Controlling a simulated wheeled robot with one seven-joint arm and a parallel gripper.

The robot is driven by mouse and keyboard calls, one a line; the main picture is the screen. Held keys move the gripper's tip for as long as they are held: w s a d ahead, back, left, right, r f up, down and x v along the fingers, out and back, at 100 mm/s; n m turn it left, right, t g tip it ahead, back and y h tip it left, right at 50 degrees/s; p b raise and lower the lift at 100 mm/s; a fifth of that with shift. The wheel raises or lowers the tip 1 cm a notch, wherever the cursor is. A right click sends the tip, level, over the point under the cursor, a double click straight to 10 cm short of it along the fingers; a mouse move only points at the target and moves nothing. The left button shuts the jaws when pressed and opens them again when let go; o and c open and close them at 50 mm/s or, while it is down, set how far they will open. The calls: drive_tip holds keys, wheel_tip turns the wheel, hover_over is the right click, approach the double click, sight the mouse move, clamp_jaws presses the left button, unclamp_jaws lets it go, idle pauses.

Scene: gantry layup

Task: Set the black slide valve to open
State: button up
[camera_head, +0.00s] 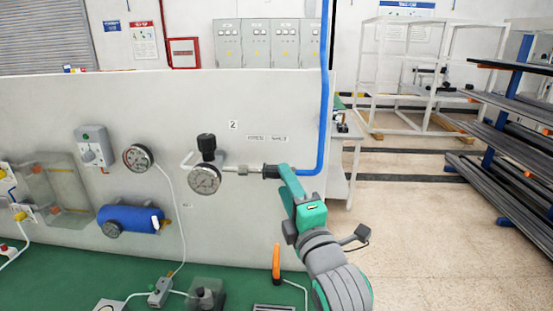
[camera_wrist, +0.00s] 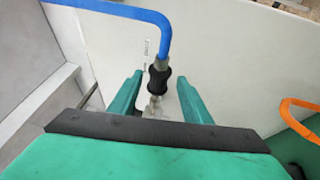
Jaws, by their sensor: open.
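The black slide valve (camera_head: 270,171) is a dark sleeve on a thin metal pipe at the right part of the grey panel, where the blue hose joins. In the wrist view the black sleeve (camera_wrist: 158,79) shows between the two green fingers, with a gap on each side. My gripper (camera_wrist: 160,88) is open and around the valve without visible contact. In the head view my green gripper (camera_head: 284,174) reaches up to the valve's right end and hides part of the joint. I cannot tell the slide position of the sleeve.
A gauge (camera_head: 204,180) with a black knob (camera_head: 206,146) sits left of the valve on the same pipe. The blue hose (camera_head: 324,90) runs up close to my gripper. An orange handle (camera_head: 276,262) stands below. Racks of bars (camera_head: 510,150) are at right; floor between is clear.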

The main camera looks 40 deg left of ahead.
sight(273, 173)
drive_tip(key=x, duration=0.2)
drive_tip(key=s+x, duration=0.1)
drive_tip(key=x, duration=0.2)
drive_tip(key=a+x, duration=0.1)
drive_tip(key=x, duration=0.2)
drive_tip(key=shift+s, duration=0.15)
drive_tip(key=shift+w+a+r, duration=0.15)
drive_tip(key=shift+w+a, duration=0.3)
drive_tip(key=shift+w, duration=0.15)
drive_tip(key=shift+c, duration=0.2)
drive_tip(key=c, duration=1)
drive_tip(key=shift+w+d, duration=0.1)
drive_tip(key=shift+w, duration=0.05)
clamp_jaws()
